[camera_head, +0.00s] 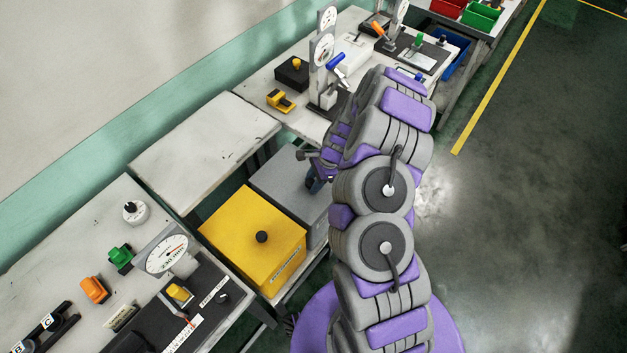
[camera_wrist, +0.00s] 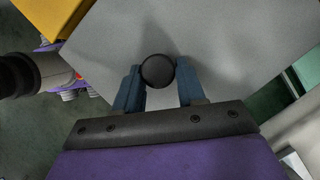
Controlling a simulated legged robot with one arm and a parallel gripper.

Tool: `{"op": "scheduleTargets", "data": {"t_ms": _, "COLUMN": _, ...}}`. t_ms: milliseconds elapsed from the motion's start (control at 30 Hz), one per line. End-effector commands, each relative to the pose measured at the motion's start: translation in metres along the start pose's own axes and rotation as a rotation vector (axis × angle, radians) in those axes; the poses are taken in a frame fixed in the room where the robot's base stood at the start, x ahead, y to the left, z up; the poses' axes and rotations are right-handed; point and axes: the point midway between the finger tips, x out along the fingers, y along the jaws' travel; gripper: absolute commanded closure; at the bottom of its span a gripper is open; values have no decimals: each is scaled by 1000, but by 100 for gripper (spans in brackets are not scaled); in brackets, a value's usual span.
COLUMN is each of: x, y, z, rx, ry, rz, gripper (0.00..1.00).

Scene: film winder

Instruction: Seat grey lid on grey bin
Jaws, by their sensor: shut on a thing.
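The grey lid (camera_head: 283,180) is a flat square panel lying over the grey bin (camera_head: 318,236), right beside the yellow bin. In the wrist view the lid (camera_wrist: 225,40) fills most of the picture, with a round black knob (camera_wrist: 158,71) near its middle. My gripper (camera_wrist: 157,80) is shut on this knob, one blue finger on each side. In the head view my gripper (camera_head: 317,184) is at the lid's right part, and my arm hides that side. I cannot tell whether the lid sits flush on the bin.
The yellow bin (camera_head: 281,272) with its own black-knobbed lid stands directly left of the grey one. Benches with dials and switches (camera_head: 168,252) lie at the lower left and top (camera_head: 325,60). An empty white bench top (camera_head: 200,150) is behind the bins. Open floor (camera_head: 520,200) is at right.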

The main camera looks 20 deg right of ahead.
Motion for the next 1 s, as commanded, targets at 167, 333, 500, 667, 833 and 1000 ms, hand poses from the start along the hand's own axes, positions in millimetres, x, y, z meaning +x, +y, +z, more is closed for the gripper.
{"op": "scheduleTargets", "data": {"t_ms": 167, "x": 2, "y": 0, "z": -1, "rx": 0, "ry": 0, "rz": 0, "gripper": 96}}
{"op": "scheduleTargets", "data": {"t_ms": 333, "x": 4, "y": 0, "z": -1, "rx": 0, "ry": 0, "rz": 0, "gripper": 96}}
{"op": "scheduleTargets", "data": {"t_ms": 500, "x": 4, "y": 0, "z": -2, "rx": 0, "ry": 0, "rz": 0, "gripper": 54}}
{"op": "scheduleTargets", "data": {"t_ms": 667, "x": 4, "y": 0, "z": -2, "rx": 0, "ry": 0, "rz": 0, "gripper": 39}}
{"op": "scheduleTargets", "data": {"t_ms": 833, "x": 4, "y": 0, "z": -2, "rx": 0, "ry": 0, "rz": 0, "gripper": 31}}
{"op": "scheduleTargets", "data": {"t_ms": 1000, "x": 3, "y": 0, "z": -2, "rx": 0, "ry": 0, "rz": -1, "gripper": 31}}
